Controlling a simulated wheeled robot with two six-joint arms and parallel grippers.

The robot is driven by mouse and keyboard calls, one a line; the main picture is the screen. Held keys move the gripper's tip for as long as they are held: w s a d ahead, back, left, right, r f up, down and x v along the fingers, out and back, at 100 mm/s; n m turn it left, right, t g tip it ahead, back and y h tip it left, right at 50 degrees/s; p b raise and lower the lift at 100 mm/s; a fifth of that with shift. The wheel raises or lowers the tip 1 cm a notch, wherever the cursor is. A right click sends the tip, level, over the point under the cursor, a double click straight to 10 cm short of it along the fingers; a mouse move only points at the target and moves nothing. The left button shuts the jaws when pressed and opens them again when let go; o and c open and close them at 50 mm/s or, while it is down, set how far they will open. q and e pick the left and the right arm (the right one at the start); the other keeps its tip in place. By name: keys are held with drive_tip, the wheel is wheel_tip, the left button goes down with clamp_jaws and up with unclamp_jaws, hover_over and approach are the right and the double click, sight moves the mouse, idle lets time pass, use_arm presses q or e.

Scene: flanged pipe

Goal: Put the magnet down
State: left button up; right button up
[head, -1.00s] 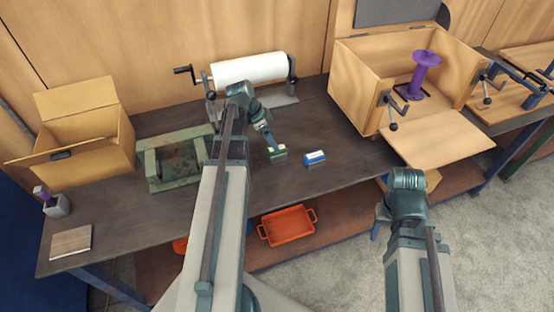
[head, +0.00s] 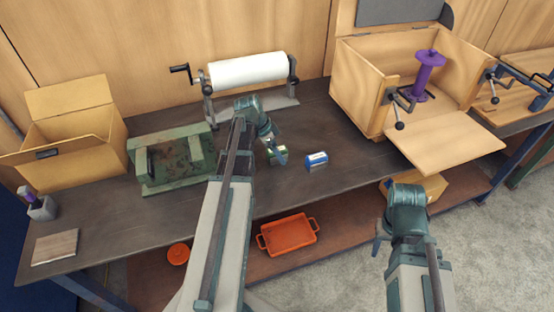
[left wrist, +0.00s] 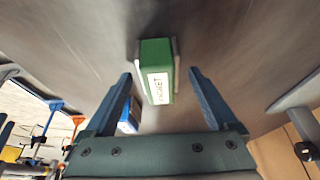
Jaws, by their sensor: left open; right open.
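The green magnet (head: 275,153), with a white label reading MAGNET, sits on the dark workbench. It also shows in the left wrist view (left wrist: 157,72), just beyond and between the fingertips, with a visible gap on each side. My left gripper (head: 281,157) is open and empty, close by the magnet and partly covering it in the head view. In the left wrist view its two blue fingers (left wrist: 159,76) are spread apart. My right gripper (head: 381,236) is open, in front of the bench at lower right; its fingers are mostly hidden by its wrist.
A blue and white box (head: 316,160) lies just right of the magnet. A paper roll (head: 247,70) stands behind. A green fixture (head: 172,160) and a cardboard box (head: 75,125) are left. A wooden crate (head: 365,100) with a purple spool (head: 428,72) is right. The bench front is clear.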

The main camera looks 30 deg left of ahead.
use_arm(q)
drive_tip(key=shift+r, duration=0.1)
drive_tip(key=shift+c, duration=0.2)
use_arm(e)
drive_tip(key=shift+r, duration=0.1)
use_arm(q)
clamp_jaws()
drive_tip(key=shift+r, duration=0.1)
use_arm(e)
drive_tip(key=shift+r, duration=0.1)
